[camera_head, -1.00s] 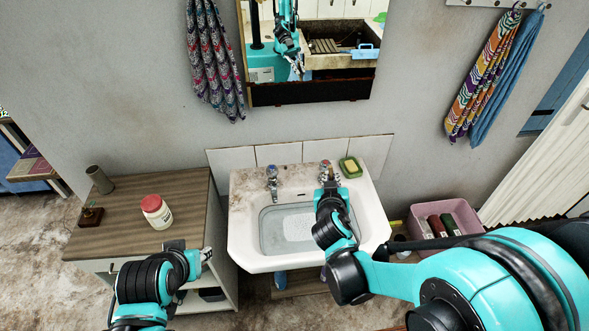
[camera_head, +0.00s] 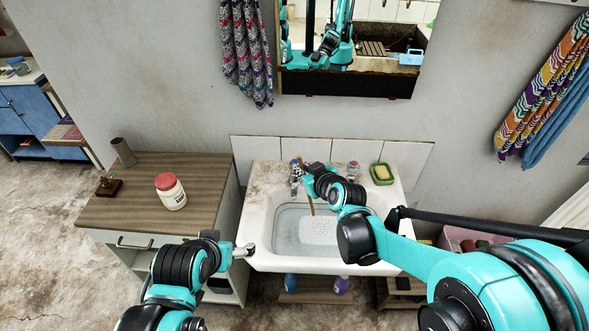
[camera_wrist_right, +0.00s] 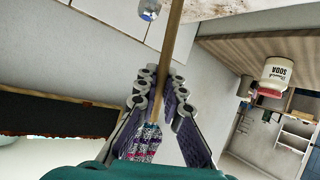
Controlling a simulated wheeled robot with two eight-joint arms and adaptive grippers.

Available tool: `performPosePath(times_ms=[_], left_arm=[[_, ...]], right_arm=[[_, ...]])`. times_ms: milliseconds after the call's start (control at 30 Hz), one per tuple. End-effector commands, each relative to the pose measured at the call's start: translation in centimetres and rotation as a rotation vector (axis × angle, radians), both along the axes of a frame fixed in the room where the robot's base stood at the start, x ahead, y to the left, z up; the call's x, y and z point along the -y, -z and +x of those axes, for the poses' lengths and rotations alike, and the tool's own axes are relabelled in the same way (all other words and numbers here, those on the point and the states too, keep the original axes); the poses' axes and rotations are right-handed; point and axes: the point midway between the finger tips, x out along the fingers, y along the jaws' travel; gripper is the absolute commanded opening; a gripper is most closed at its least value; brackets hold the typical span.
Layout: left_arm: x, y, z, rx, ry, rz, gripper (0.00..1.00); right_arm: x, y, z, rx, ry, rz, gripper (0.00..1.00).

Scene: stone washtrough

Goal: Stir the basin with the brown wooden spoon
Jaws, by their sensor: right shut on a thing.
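The white basin (camera_head: 257,232) stands against the wall with clear water (camera_head: 288,238) in it. My right gripper (camera_head: 303,172) is over its back edge, close to the left tap. In the right wrist view this gripper (camera_wrist_right: 157,88) is shut on the shaft of the brown wooden spoon (camera_wrist_right: 174,42). In the head view a short piece of the spoon (camera_head: 313,207) shows below the gripper, pointing down over the basin. I cannot tell whether its end touches the water. My left gripper (camera_head: 245,250) is at the basin's left front corner; its jaw opening is unclear.
The left tap (camera_head: 295,175) and right tap (camera_head: 352,170) stand on the back ledge, with a green soap dish (camera_head: 381,174) at the right. A soda jar (camera_head: 171,191) stands on the wooden cabinet (camera_head: 135,207). A mirror (camera_head: 350,84) hangs above.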

Motion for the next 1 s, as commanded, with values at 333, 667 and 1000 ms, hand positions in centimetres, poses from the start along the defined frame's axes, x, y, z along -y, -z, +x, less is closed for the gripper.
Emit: performPosePath(times_ms=[333,667,1000], left_arm=[[0.0,1.3,0.0,0.0,0.0,0.0,0.87],[0.0,4.0,0.0,0.0,0.0,0.0,0.87],[0.0,7.0,0.0,0.0,0.0,0.0,0.87]], right_arm=[[-2.0,0.8,-0.7,-0.003,-0.062,0.003,0.0],[-1.2,4.3,-1.1,-0.004,-0.062,0.002,0.0],[-0.3,7.8,-1.4,-0.003,-0.06,0.001,0.0]])
